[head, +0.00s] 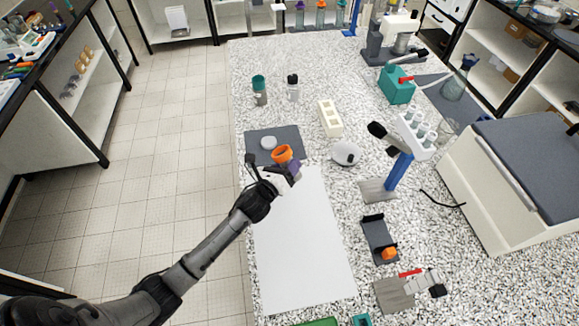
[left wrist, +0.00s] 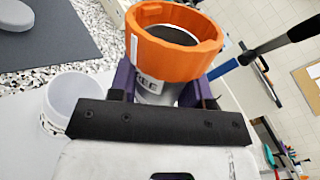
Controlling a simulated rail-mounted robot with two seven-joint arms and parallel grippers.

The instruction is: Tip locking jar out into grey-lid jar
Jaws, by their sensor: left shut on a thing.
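My left gripper (head: 287,166) is shut on a jar with a wide orange collar (head: 282,153), which looks like the locking jar. In the left wrist view the orange collar (left wrist: 174,42) stands above the purple fingers (left wrist: 165,88), and the jar's inside looks dark. The jar appears tilted; whether it holds anything cannot be told. An open whitish jar (left wrist: 76,94) stands beside and below the gripper, partly hidden by it; it may be the grey-lid jar. A round grey lid (head: 268,143) lies on the dark mat, also at the corner of the left wrist view (left wrist: 17,12).
The dark mat (head: 258,133) lies on the speckled bench, with a white sheet (head: 300,250) in front. A green-topped jar (head: 259,88), a dark-capped bottle (head: 293,86), a pale block (head: 329,118) and a white rounded device (head: 345,153) stand nearby. A blue stand (head: 398,172) is farther right.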

